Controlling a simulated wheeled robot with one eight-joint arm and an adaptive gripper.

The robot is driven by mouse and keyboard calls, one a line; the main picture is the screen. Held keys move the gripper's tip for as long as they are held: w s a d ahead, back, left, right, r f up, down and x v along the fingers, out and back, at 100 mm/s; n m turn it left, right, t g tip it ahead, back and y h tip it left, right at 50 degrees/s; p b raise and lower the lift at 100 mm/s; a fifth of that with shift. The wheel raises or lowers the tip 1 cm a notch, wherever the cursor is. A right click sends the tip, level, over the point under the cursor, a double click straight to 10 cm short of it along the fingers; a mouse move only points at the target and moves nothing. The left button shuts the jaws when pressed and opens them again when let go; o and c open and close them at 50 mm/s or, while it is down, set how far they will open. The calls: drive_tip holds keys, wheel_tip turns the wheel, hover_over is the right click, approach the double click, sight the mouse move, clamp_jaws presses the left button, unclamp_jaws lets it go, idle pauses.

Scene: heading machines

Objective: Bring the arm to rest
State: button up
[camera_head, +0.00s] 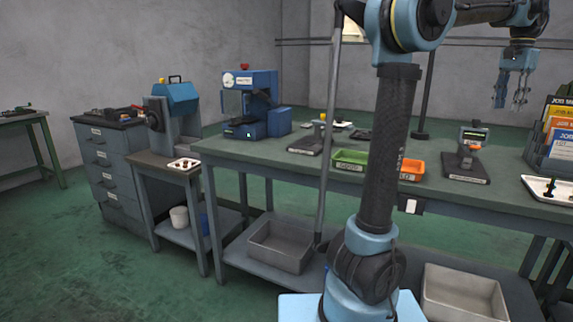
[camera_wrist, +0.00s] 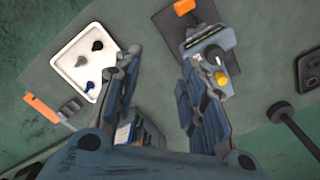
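My gripper (camera_head: 518,90) hangs from my raised arm at the upper right of the head view, above the right part of the long workbench (camera_head: 290,165). Its fingers point down. In the wrist view my gripper (camera_wrist: 155,90) is open, with a wide gap between the two fingers. Nothing is between the fingers; bench items show well below them. My arm's column stands in front of the bench and hides part of it.
Below my gripper are a device with an orange part (camera_head: 473,150), a white tray (camera_head: 550,189) and a rack of coloured manuals (camera_head: 555,135). Green (camera_head: 350,160) and orange (camera_head: 411,169) bins stand mid-bench. A blue machine (camera_head: 255,103) stands left. Open floor (camera_head: 60,250) lies at left.

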drive_tip(key=w+a+f+n, duration=0.1)
drive_tip(key=a+f, duration=0.3)
drive_tip(key=a, duration=0.6)
drive_tip(key=w+a+f+n, duration=0.1)
drive_tip(key=a+f+n, duration=0.3)
drive_tip(key=a, duration=0.6)
drive_tip(key=w+a+f+n+t, duration=0.1)
drive_tip(key=a+f+n, duration=0.1)
drive_tip(key=a+f, duration=0.4)
drive_tip(key=shift+w+a+f+h, duration=0.1)
drive_tip(key=shift+a+h, duration=0.05)
drive_tip(key=shift+a, duration=1.15)
drive_tip(key=shift+w+a+f+h, duration=0.1)
drive_tip(key=shift+a+h, duration=0.05)
drive_tip(key=shift+a, duration=1.15)
drive_tip(key=s+a+f+n, duration=0.2)
drive_tip(key=s+a+f, duration=0.2)
drive_tip(key=a+f, duration=0.2)
drive_tip(key=s+a+f+n, duration=0.3)
drive_tip(key=s+a+f, duration=0.2)
drive_tip(key=f, duration=0.5)
drive_tip(key=s+a+f+n+t, duration=0.1)
drive_tip(key=s+a+f+n, duration=0.2)
drive_tip(key=a+f, duration=0.4)
drive_tip(key=shift+s+f, duration=0.55)
drive_tip(key=shift+s, duration=0.25)
drive_tip(key=shift+a, duration=0.1)
